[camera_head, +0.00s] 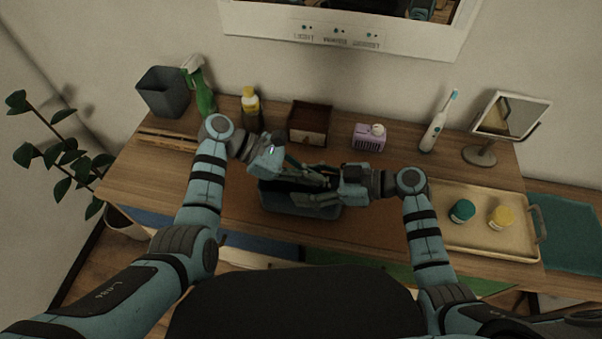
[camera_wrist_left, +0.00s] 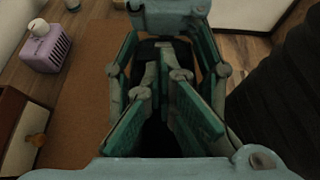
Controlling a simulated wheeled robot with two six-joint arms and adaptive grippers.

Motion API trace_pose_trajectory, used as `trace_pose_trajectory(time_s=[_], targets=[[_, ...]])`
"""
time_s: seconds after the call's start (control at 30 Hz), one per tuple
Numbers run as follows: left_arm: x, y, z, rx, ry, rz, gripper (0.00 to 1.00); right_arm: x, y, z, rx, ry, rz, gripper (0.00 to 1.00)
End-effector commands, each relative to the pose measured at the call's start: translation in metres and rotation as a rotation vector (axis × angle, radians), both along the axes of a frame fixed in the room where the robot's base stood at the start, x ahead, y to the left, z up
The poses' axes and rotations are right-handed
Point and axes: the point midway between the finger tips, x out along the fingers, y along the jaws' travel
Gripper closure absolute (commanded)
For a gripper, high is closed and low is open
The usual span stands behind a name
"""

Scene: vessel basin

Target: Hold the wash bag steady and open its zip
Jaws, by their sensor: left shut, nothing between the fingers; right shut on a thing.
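The wash bag (camera_head: 300,202) is a dark blue-grey pouch on the brown mat at the middle of the counter. My two grippers meet above it and hide much of its top. My left gripper (camera_head: 318,177) reaches in from the left over the bag, shut and empty. My right gripper (camera_head: 336,176) comes in from the right, low over the bag's right end, shut on part of it. The part it grips is hidden. In the left wrist view the fingers of both grippers overlap closely, with a dark area between them. I cannot make out the zip or its pull.
To the right is a tray (camera_head: 480,239) with two jars. A mirror (camera_head: 513,115) and toothbrush (camera_head: 437,123) stand at the back right.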

Motion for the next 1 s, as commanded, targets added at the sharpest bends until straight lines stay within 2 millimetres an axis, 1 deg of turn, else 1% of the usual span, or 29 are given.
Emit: trace_pose_trajectory(time_s=[0.03, 0.13, 0.4, 0.5, 0.57, 0.67, 0.8, 0.9, 1.0], targets=[[-0.002, -0.008, 0.001, -0.004, 0.001, -0.001, 1.0, -0.001, 0.0, -0.002, -0.004, 0.002, 0.0, 0.73], [-0.004, -0.016, 0.0, -0.002, 0.0, 0.0, 1.0, -0.001, 0.0, -0.002, -0.004, 0.002, 0.0, 0.73], [-0.004, -0.016, 0.0, -0.002, 0.0, 0.0, 1.0, -0.001, 0.0, -0.002, -0.004, 0.002, 0.0, 0.73], [-0.003, -0.01, 0.0, -0.001, 0.0, 0.001, 1.0, -0.001, 0.0, -0.002, -0.004, 0.002, 0.0, 0.73], [-0.001, -0.001, 0.0, 0.0, -0.001, 0.003, 1.0, -0.001, 0.0, -0.002, -0.004, 0.002, 0.0, 0.73], [0.004, 0.023, 0.001, 0.001, -0.003, 0.002, 1.0, -0.001, 0.0, -0.002, -0.004, 0.002, 0.0, 0.73], [0.013, 0.06, 0.022, 0.001, -0.005, 0.003, 1.0, -0.001, -0.001, -0.002, -0.004, 0.002, 0.0, 0.73], [0.018, 0.083, 0.036, 0.0, -0.004, 0.002, 1.0, -0.001, 0.0, -0.002, -0.004, 0.002, 0.0, 0.73], [0.021, 0.099, 0.045, -0.001, -0.003, 0.002, 1.0, -0.001, 0.0, -0.002, -0.004, 0.002, 0.0, 0.73]])
